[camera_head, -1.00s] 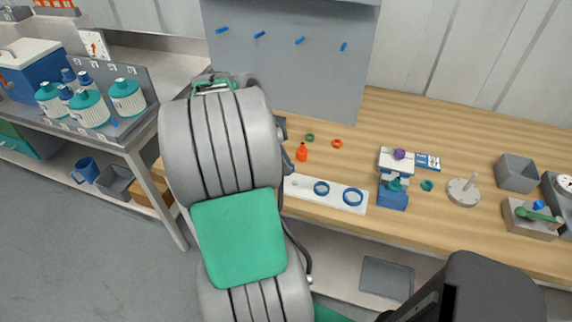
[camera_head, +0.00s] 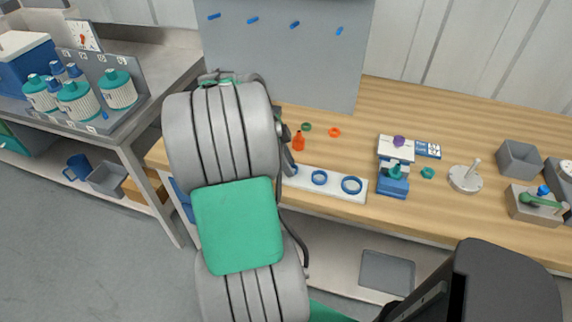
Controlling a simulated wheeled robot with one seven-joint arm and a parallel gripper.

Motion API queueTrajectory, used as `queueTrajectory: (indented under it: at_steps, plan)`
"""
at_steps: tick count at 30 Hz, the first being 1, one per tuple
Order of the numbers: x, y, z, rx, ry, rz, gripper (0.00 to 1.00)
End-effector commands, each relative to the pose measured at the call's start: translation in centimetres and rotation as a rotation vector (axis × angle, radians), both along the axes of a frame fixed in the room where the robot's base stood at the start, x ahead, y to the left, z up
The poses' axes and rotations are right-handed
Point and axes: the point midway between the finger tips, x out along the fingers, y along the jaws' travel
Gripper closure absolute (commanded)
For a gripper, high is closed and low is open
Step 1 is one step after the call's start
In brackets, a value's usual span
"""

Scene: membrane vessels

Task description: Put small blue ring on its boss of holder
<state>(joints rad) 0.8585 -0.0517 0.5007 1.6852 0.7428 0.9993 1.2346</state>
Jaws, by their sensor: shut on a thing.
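The holder is a long white plate (camera_head: 336,189) on the front of the wooden bench. Two blue rings sit on it, a middle one (camera_head: 319,177) and a larger one (camera_head: 352,185) at the right. A bit of the small blue ring (camera_head: 294,170) shows at the holder's left end, beside my arm. My gripper (camera_head: 289,163) is mostly hidden behind my arm; only a grey edge shows, shut on the small ring at the left end. The left boss is hidden, and I cannot tell whether the ring is around it or above it.
A grey disc with a peg (camera_head: 465,179) stands farther right.

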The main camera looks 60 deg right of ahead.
Motion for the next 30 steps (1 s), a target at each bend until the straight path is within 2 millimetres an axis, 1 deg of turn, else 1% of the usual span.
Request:
queueTrajectory:
  at_steps: [1,9,10,19,26,29,30]
  plan:
    - [0.0,0.0,-0.4,-0.001,0.0,0.0,1.0]
    - [0.0,0.0,-0.3,-0.001,0.0,0.0,1.0]
    - [0.0,0.0,-0.3,-0.001,0.0,0.0,0.71]
    - [0.0,0.0,-0.3,0.0,0.0,0.0,0.46]
    - [0.0,0.0,-0.3,0.0,0.0,0.001,0.46]
    - [0.3,0.1,0.4,-0.001,-0.001,0.003,0.46]
    - [0.5,0.1,1.0,-0.002,-0.002,0.002,0.46]
